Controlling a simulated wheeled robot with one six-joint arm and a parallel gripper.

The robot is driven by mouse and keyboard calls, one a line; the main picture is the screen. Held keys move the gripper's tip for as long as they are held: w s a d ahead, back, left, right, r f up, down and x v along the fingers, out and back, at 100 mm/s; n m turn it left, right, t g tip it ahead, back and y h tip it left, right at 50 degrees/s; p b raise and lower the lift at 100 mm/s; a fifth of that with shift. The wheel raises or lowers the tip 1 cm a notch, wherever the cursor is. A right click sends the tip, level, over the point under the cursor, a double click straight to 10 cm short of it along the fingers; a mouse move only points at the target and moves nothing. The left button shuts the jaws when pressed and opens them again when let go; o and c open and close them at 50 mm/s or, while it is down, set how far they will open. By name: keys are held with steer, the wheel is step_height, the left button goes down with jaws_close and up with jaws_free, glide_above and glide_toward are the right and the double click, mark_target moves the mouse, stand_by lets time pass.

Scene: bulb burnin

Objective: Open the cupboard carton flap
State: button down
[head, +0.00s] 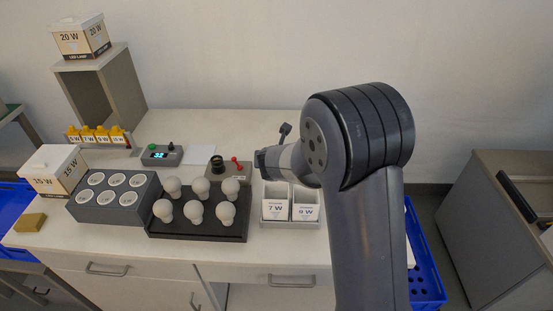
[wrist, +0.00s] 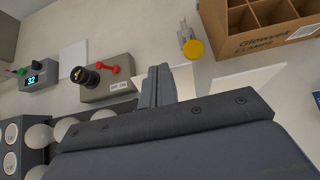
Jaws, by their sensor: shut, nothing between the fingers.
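In the wrist view, my gripper (wrist: 158,85) has its fingers together and holds nothing. It is beside the grey tester box (wrist: 110,87), over the white worktop. A brown divided carton (wrist: 291,33) shows at the upper right of the wrist view, cut off by the frame edge. Its compartments are seen from above and look empty. In the head view, a white and brown 20 W carton (head: 82,39) stands on a grey open-front cupboard (head: 128,80). Its top looks closed. I cannot tell which carton is the cupboard carton. My arm hides part of the head view.
On the worktop stand a 15 W carton (head: 56,169), a grey socket block (head: 97,214), a black tray (head: 237,231) with several bulbs, and 7 W and 9 W boxes (head: 305,211). A small stand with a yellow disc (wrist: 193,49) is near my gripper. Blue crates (head: 425,260) flank the bench.

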steer(key=shift+w+f, duration=0.1)
steer(key=shift+w, duration=0.4)
steer(key=shift+w+f, duration=0.2)
steer(key=shift+w, duration=0.3)
steer(key=shift+b+x, duration=0.3)
steer(key=shift+x, duration=1.05)
stand_by(0.6)
steer(key=shift+w+r, duration=0.1)
steer(key=shift+r, duration=0.1)
stand_by(1.0)
steer(key=s+r+p, duration=0.2)
steer(key=r+p, duration=0.2)
steer(key=r, duration=0.1)
steer(key=shift+s+a+r, duration=0.1)
steer(key=shift+s+r, duration=0.05)
steer(key=shift+s, duration=0.25)
step_height(320, 180, up, 9)
steer(key=p, duration=0.3)
steer(key=shift+w, duration=0.25)
